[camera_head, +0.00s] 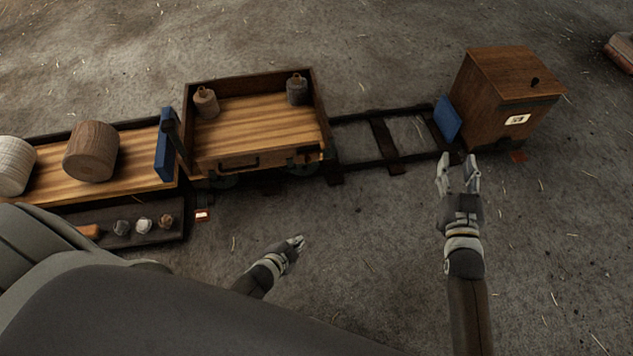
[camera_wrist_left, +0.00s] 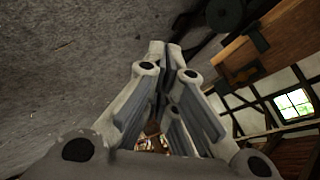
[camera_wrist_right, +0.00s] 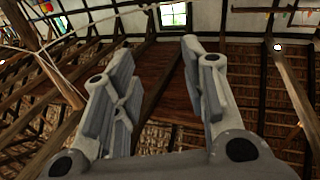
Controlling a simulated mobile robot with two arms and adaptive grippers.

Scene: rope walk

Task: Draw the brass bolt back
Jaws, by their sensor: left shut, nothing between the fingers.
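A wooden cart (camera_head: 257,162) stands on the rails in the head view, with a dark handle (camera_head: 239,163) on its near side. A small brass-coloured spot (camera_head: 322,155) with dark fittings shows at its near right corner; it is too small to tell whether it is the brass bolt. My left gripper (camera_head: 298,241) is shut and empty, low in front of the cart and apart from it. The left gripper also shows shut in its wrist view (camera_wrist_left: 165,55). My right gripper (camera_head: 459,162) is open and empty, in front of the wooden box; it also shows in its wrist view (camera_wrist_right: 157,50).
The wooden box (camera_head: 490,103) with a blue plate (camera_head: 447,118) stands at the rails' right end. Two weights (camera_head: 206,102) (camera_head: 297,89) stand in the cart. A platform with rolls (camera_head: 91,151) and a low tray (camera_head: 105,225) lie left. The front floor is clear.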

